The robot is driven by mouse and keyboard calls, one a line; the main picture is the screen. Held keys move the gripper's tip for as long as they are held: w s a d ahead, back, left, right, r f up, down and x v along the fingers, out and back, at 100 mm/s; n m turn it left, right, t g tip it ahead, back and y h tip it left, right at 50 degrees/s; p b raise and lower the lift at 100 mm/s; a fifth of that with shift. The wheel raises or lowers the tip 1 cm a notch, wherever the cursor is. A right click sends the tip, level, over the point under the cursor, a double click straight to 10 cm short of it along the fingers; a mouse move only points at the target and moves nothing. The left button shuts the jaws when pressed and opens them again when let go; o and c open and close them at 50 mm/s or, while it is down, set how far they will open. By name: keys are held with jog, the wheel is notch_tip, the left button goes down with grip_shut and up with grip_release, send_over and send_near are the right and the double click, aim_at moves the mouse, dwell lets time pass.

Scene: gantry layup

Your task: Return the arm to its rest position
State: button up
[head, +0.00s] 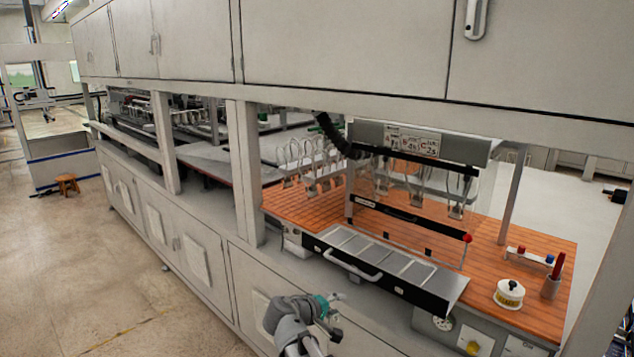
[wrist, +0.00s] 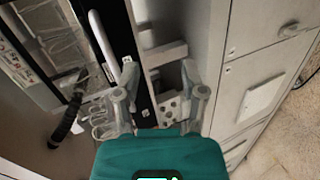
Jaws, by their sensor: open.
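My gripper (head: 333,304) is low at the bottom centre of the head view, in front of the cabinet and below the bench edge. In the wrist view my gripper (wrist: 158,98) shows two grey fingers spread apart, with nothing between them. The teal gripper body fills the bottom of that view. My arm is folded in near the bottom of the head view, and its lower part is cut off by the frame.
A tray with a handle (head: 352,268) juts from the bench front near my gripper. The orange worktop (head: 485,262) holds a white jar (head: 509,294) and a red-capped rack (head: 530,257). Overhead cabinets (head: 340,45) hang above.

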jog(key=s+d+f+m+g+y, duration=0.7)
jog(key=s+d+f+g+y, duration=0.1)
jog(key=s+d+f+y, duration=0.2)
jog(key=s+d+f, duration=0.1)
jog(key=s+d, duration=0.1)
jog(key=s, duration=0.1)
jog(key=shift+s+f+m+g, duration=0.15)
jog(key=shift+s+m+g, duration=0.15)
jog(key=shift+s+g, duration=0.1)
